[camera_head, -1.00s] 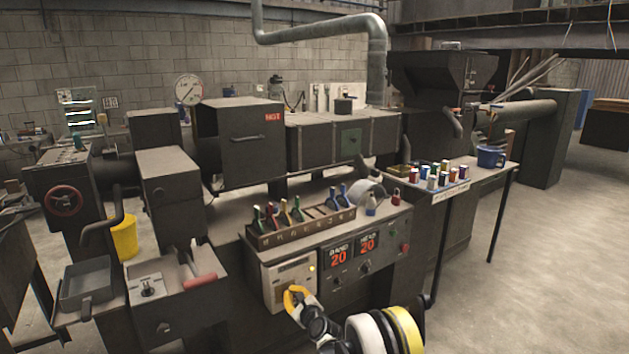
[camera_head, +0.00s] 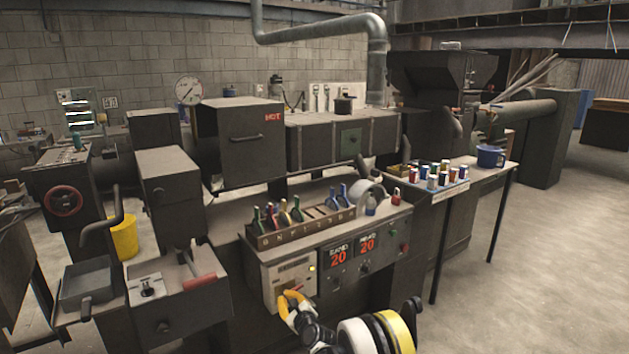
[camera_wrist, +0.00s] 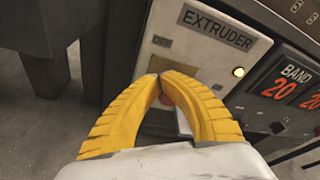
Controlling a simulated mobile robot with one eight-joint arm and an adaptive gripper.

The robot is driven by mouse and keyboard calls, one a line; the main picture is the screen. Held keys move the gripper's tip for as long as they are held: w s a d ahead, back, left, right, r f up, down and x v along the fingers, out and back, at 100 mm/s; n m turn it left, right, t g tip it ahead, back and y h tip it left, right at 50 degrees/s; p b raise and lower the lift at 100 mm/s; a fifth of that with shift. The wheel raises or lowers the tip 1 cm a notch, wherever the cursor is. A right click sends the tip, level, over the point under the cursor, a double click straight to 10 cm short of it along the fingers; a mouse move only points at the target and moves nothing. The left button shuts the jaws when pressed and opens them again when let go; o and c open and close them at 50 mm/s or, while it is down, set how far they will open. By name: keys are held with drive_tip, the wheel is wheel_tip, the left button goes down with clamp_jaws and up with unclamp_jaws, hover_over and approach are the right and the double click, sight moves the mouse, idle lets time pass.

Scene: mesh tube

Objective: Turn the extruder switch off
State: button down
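The extruder panel (camera_head: 289,274) is a cream box at the front of the machine. It also shows in the wrist view (camera_wrist: 207,55), with an EXTRUDER label and a faint OFF mark below it. A small lamp (camera_wrist: 239,72) on it glows yellow. My gripper (camera_wrist: 159,76) has two curved yellow fingers with their tips together, at the panel front below the OFF mark. In the head view my gripper (camera_head: 293,294) is at the panel's lower part. A red part of the switch (camera_wrist: 166,100) shows between the fingers, below the tips; the rest is hidden. I cannot tell whether they touch it.
Right of the panel are the BAND (camera_head: 339,255) and HEAD (camera_head: 367,244) displays, both reading 20. A rack of coloured levers (camera_head: 301,225) stands above. A box with a red-handled tool (camera_head: 200,282) juts out at left. Open floor lies at right.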

drive_tip(key=shift+s+a+f, duration=0.1)
drive_tip(key=shift+f, duration=0.05)
idle(0.3)
drive_tip(key=shift+a, duration=0.1)
drive_tip(key=shift+s+a+r, duration=0.1)
drive_tip(key=shift+s+r, duration=0.1)
drive_tip(key=s+d, duration=0.1)
drive_tip(key=s, duration=0.1)
drive_tip(key=s+d, duration=0.2)
drive_tip(key=shift+s+d, duration=0.15)
drive_tip(key=shift+s, duration=0.25)
drive_tip(key=shift+w+a+r, duration=0.15)
drive_tip(key=shift+w+r, duration=0.05)
drive_tip(key=shift+w, duration=0.9)
drive_tip(key=shift+w+a+r, duration=0.1)
drive_tip(key=shift+w+r, duration=0.1)
drive_tip(key=shift+w, duration=0.95)
drive_tip(key=shift+w+a+r, duration=0.15)
drive_tip(key=shift+w+r, duration=0.05)
drive_tip(key=shift+w, duration=0.9)
